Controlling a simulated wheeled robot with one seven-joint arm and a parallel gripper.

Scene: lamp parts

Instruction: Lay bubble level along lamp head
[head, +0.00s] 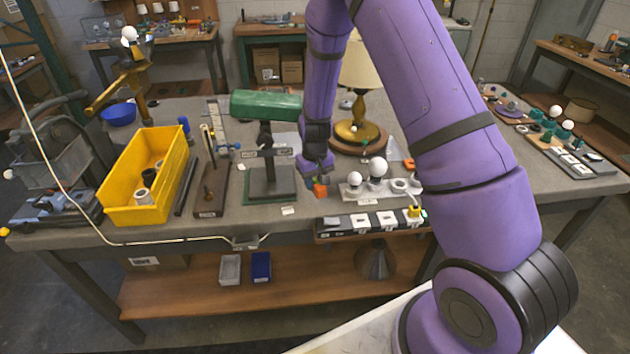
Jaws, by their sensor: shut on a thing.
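The lamp head (266,105) is a long green shade lying roughly level on a dark stand (270,178) at the middle of the bench. My gripper (319,184) points down just right of the stand, lower than the lamp head and apart from it. It is shut on a small orange-red piece (320,190), which shows at its tip. This piece may be the bubble level, but it is too small and too covered to tell. No vial or bubble can be made out. My arm hides part of the bench behind the gripper.
A bulb holder (379,188) and a socket strip (364,222) lie to the right. A yellow bin (146,205) stands at left. Small bare patches of bench show in front of the stand.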

